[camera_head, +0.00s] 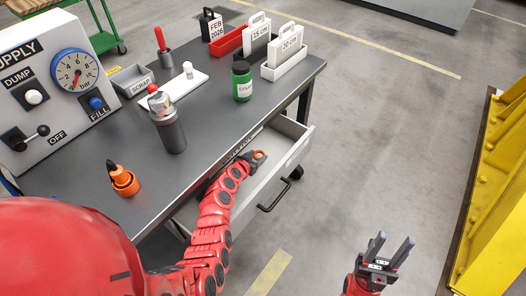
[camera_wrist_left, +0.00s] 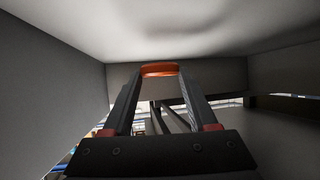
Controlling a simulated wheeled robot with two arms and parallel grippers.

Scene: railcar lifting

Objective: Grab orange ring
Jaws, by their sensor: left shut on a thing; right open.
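The orange ring (camera_head: 259,155) shows at the tip of my left gripper (camera_head: 250,158), over the open drawer (camera_head: 283,172) of the workbench. In the left wrist view the orange ring (camera_wrist_left: 160,69) sits between the fingertips of my left gripper (camera_wrist_left: 159,75), which is shut on it. Grey drawer-like walls surround it there. My right gripper (camera_head: 388,251) is open and empty, over the floor to the right of the drawer.
A yellow structure (camera_head: 497,190) stands at right. Floor between is clear.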

